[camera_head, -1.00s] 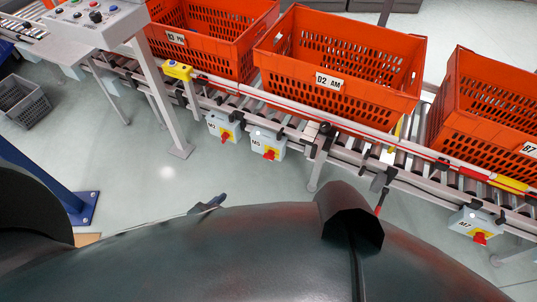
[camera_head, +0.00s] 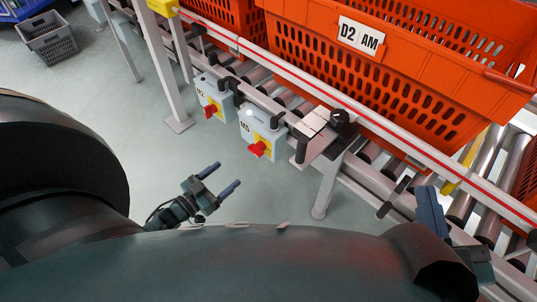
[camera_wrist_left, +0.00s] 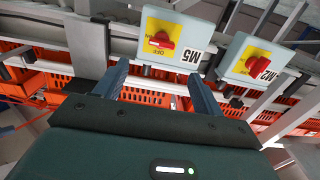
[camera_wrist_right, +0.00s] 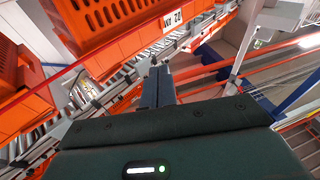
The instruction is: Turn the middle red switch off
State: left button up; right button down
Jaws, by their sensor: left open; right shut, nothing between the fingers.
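The M5 box, a grey box with a yellow plate and red rotary switch (camera_head: 258,149), hangs under the conveyor rail. In the left wrist view the M5 red switch (camera_wrist_left: 162,41) shows upside down, just beyond the fingers; I cannot tell its setting for sure. A second red switch (camera_head: 211,111) on a like box is to its left; it also shows in the left wrist view (camera_wrist_left: 258,67). My left gripper (camera_head: 222,180) is open and empty, below and left of the M5 switch, apart from it. My right gripper (camera_wrist_right: 158,80) is shut and empty; in the head view it is partly hidden.
A roller conveyor with a white rail (camera_head: 322,93) carries orange totes, one marked D2 AM (camera_head: 365,75). Its legs (camera_head: 326,187) stand near the M5 box. A grey basket (camera_head: 50,40) is on the floor.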

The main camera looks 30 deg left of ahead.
pick_arm(q)
jog(key=shift+f+b+x, duration=0.15)
jog(key=shift+b+x, duration=0.9)
jog(key=shift+x, duration=2.35)
jog(key=shift+f+b+x, duration=0.2)
jog(key=shift+b+x, duration=0.85)
jog(key=shift+x, duration=2.4)
pick_arm(e)
jog(key=shift+w+d+r+n+t+y, duration=0.1)
jog(key=shift+w+r+n+t+y, duration=0.2)
jog(key=shift+r+n+y, duration=0.35)
jog(key=shift+w+d+r+n+t+y, duration=0.1)
jog(key=shift+w+r+n+t+y, duration=0.1)
jog(key=shift+r+n+t+y, duration=0.3)
jog(key=shift+w+d+r+n+t+y, duration=0.1)
jog(key=shift+w+r+n+t+y, duration=0.15)
jog(key=shift+r+n+y, duration=0.45)
pick_arm(q)
jog(key=shift+a, duration=0.15)
jog(key=shift+c, duration=0.4)
pick_arm(e)
jog(key=shift+r, duration=0.2)
pick_arm(q)
jog(key=c, duration=0.9)
